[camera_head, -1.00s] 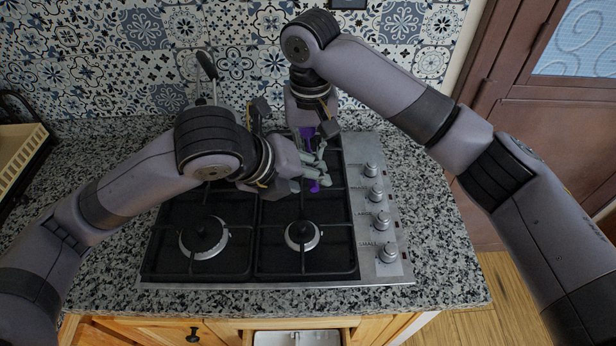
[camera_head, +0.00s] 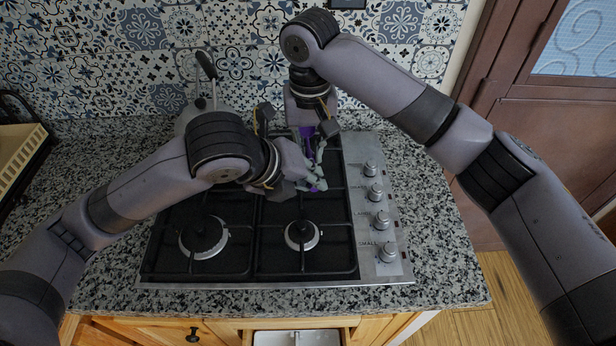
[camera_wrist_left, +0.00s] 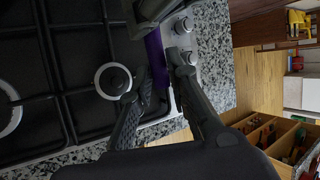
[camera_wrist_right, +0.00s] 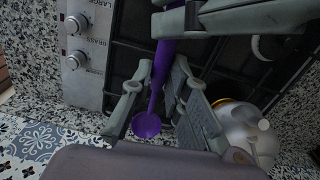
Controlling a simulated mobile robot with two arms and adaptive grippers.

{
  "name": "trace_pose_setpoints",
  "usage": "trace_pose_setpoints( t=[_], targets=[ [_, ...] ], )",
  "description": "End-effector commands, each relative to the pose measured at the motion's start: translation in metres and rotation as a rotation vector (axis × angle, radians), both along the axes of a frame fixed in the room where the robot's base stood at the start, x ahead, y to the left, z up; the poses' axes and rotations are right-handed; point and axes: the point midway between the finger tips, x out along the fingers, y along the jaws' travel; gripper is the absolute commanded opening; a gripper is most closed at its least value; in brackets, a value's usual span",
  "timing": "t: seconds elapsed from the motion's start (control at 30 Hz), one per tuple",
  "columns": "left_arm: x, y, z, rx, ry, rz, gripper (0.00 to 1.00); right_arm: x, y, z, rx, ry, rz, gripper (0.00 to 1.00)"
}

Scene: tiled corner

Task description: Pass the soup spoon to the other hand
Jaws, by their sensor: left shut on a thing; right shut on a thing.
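The purple soup spoon (camera_head: 307,140) is held upright-ish over the right part of the black hob, between my two grippers. In the right wrist view its round bowl (camera_wrist_right: 146,124) and handle show between the fingers of my right gripper (camera_wrist_right: 160,100), which is shut on it. My left gripper (camera_head: 312,178) comes in from the left, below the right one in the head view, and is shut on the handle; the purple handle (camera_wrist_left: 155,58) also shows between its fingers in the left wrist view.
The gas hob (camera_head: 205,275) with grates and burners lies below, its knobs (camera_head: 381,219) along the right side. A pale kettle (camera_head: 193,112) stands at the back behind my left wrist. A cream rack (camera_head: 17,160) is at the far left. Speckled counter (camera_head: 440,240) is clear at right.

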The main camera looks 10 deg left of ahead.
Motion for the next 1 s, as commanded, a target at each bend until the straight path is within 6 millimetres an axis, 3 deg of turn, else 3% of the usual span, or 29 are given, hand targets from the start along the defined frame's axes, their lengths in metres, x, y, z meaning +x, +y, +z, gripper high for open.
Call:
trace_pose_setpoints(
  t=[0.27, 0.3, 0.63, 1.0],
  targets=[
    [0.0000, -0.0013, 0.0017, -0.005, -0.004, -0.002, 0.00, -0.0004, 0.0009, -0.0006, 0.002, 0.000, 0.001, 0.00],
    [0.0000, -0.0014, 0.0019, -0.005, -0.004, -0.003, 0.00, -0.0004, 0.0009, -0.0006, 0.002, 0.000, 0.001, 0.18],
    [0.0000, -0.0010, 0.0014, -0.004, -0.003, -0.002, 0.00, -0.0003, 0.0006, -0.0005, 0.001, 0.000, 0.001, 0.39],
    [0.0000, -0.0007, 0.0010, -0.002, -0.002, -0.001, 0.00, 0.0001, 0.0008, 0.0052, 0.001, -0.001, 0.000, 0.39]
  ],
)
